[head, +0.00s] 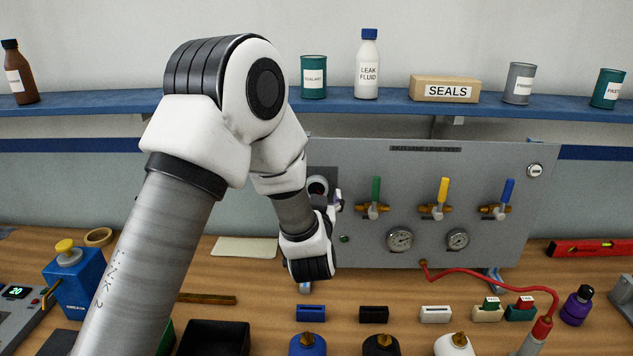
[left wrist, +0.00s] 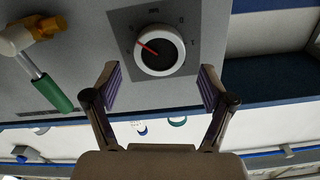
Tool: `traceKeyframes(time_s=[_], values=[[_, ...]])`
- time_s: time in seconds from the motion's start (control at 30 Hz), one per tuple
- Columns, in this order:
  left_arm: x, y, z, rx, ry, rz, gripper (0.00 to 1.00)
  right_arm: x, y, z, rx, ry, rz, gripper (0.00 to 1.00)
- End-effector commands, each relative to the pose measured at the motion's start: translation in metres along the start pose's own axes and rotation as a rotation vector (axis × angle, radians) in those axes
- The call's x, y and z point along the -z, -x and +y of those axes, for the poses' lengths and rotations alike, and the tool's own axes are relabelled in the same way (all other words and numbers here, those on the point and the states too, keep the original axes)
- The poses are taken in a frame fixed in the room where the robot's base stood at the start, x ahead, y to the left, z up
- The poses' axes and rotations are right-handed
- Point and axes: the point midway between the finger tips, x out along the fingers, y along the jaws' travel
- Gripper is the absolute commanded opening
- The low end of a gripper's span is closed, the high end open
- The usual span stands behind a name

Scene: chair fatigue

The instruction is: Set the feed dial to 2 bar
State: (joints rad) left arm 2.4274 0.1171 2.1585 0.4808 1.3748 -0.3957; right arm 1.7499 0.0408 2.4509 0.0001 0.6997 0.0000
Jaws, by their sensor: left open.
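The feed dial (left wrist: 159,50) is a round knob with a white rim, dark face and red pointer on a grey square plate. In the left wrist view, its pointer aims up and left; the small scale marks are hard to read. In the head view the dial (head: 318,186) is partly hidden behind my arm at the panel's left end. My left gripper (left wrist: 160,84) is open and empty, its two fingers apart below the dial in the wrist view and not touching it. In the head view the left gripper (head: 333,200) is mostly covered by my wrist. My right gripper is not in view.
The grey panel (head: 440,180) carries green (head: 375,190), yellow (head: 443,190) and blue (head: 507,190) valve levers and two gauges (head: 400,239). A red hose (head: 490,278) leaves its lower edge. Bottles and small blocks stand on the bench. A blue shelf (head: 395,103) runs above.

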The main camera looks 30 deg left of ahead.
Motion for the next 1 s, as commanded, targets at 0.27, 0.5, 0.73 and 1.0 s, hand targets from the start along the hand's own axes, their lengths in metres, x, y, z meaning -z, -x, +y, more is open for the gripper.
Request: traceKeyframes(time_s=[0.27,0.5,0.73,1.0], values=[[-0.001,-0.015,0.000,0.000,-0.002,0.000,0.82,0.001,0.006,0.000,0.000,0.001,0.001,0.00],[-0.001,-0.015,0.000,0.000,-0.001,0.000,0.29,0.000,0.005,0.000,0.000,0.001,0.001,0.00],[-0.001,-0.015,0.000,0.001,0.001,0.000,0.22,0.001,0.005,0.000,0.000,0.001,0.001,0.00],[-0.004,-0.015,0.000,0.001,0.057,-0.001,0.22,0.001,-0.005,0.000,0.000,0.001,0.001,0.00]])
